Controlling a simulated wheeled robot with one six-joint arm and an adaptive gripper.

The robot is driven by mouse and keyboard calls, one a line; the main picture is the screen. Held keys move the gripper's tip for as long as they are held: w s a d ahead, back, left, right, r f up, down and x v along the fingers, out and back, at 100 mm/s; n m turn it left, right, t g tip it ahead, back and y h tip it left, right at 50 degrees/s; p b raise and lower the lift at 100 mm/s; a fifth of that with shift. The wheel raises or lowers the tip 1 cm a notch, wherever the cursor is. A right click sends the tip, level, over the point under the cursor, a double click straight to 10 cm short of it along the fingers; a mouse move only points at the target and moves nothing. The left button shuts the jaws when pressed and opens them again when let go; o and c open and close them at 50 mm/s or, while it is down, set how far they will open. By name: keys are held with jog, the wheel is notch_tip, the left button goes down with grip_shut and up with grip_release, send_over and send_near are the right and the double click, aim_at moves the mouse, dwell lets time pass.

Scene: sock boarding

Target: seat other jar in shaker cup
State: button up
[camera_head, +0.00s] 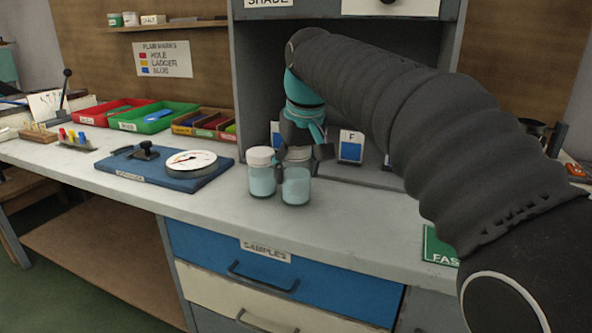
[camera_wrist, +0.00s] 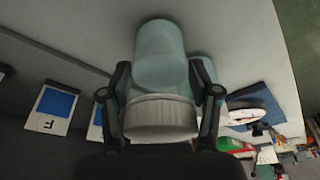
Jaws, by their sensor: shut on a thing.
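Two glass jars with pale blue contents and white lids stand close together near the counter's front edge. My gripper (camera_head: 298,160) is shut on the right jar (camera_head: 296,187), around its lid end. In the wrist view my fingers (camera_wrist: 160,110) flank the white lid of this held jar (camera_wrist: 160,60). The jar looks upright; I cannot tell whether its base touches the counter. The left jar (camera_head: 262,178) is right beside it, and it shows partly hidden behind the held jar in the wrist view (camera_wrist: 207,68). I cannot make out a shaker cup.
A blue board (camera_head: 130,172) with a round dial (camera_head: 191,163) lies left of the jars. Red (camera_head: 112,110) and green (camera_head: 152,118) trays stand further left. A blue card marked F (camera_head: 350,147) stands in the booth behind. The front counter right of the jars is clear.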

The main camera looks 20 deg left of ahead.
jog(key=shift+f, duration=0.1)
jog(key=o, duration=1.3)
